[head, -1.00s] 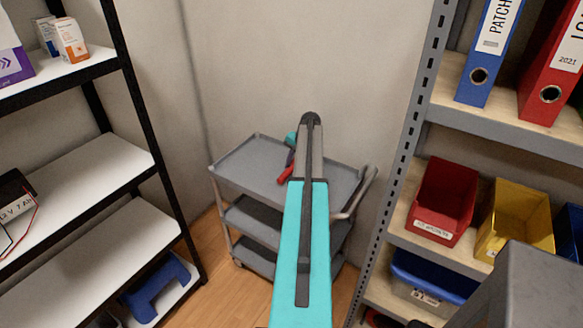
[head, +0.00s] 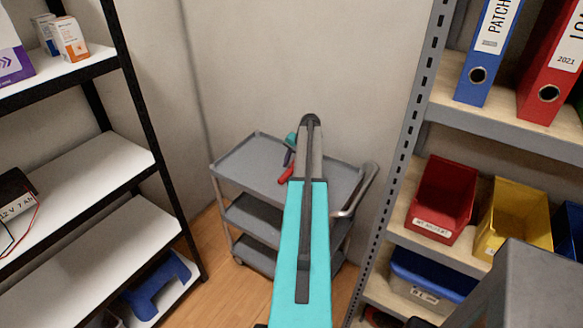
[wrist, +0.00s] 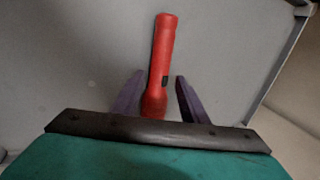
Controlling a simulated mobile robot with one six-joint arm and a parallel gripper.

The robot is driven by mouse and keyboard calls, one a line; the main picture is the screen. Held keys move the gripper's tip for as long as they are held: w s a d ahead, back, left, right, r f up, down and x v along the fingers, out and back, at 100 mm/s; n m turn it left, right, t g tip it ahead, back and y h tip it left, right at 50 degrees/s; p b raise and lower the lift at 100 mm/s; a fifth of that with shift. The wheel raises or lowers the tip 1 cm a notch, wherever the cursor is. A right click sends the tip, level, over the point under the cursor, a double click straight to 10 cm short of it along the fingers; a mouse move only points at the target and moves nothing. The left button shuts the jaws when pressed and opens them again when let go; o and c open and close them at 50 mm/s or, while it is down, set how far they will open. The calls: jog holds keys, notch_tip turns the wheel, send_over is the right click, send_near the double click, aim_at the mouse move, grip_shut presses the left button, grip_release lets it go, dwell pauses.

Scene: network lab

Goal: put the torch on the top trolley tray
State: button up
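The red torch (wrist: 158,62) lies against the grey top trolley tray (wrist: 70,50) in the wrist view. Its near end is between the two purple fingers of my gripper (wrist: 158,95). The fingers stand apart, with a clear gap on the torch's right side and a narrow one on its left, so my gripper looks open. In the head view, a short red part of the torch (head: 286,175) shows over the top tray (head: 247,160), left of my arm. My arm hides the rest of it and most of my gripper.
The trolley has lower trays (head: 252,216) and a handle (head: 358,192) on its right. A black-framed shelf (head: 75,185) stands at the left. A grey rack (head: 405,160) with a red bin (head: 445,195), a yellow bin (head: 512,215) and binders stands at the right.

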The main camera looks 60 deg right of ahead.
jog(key=shift+r, duration=0.1)
jog(key=b+v, duration=0.2)
jog(key=v, duration=1)
jog(key=shift+b, duration=0.4)
dwell(0.5)
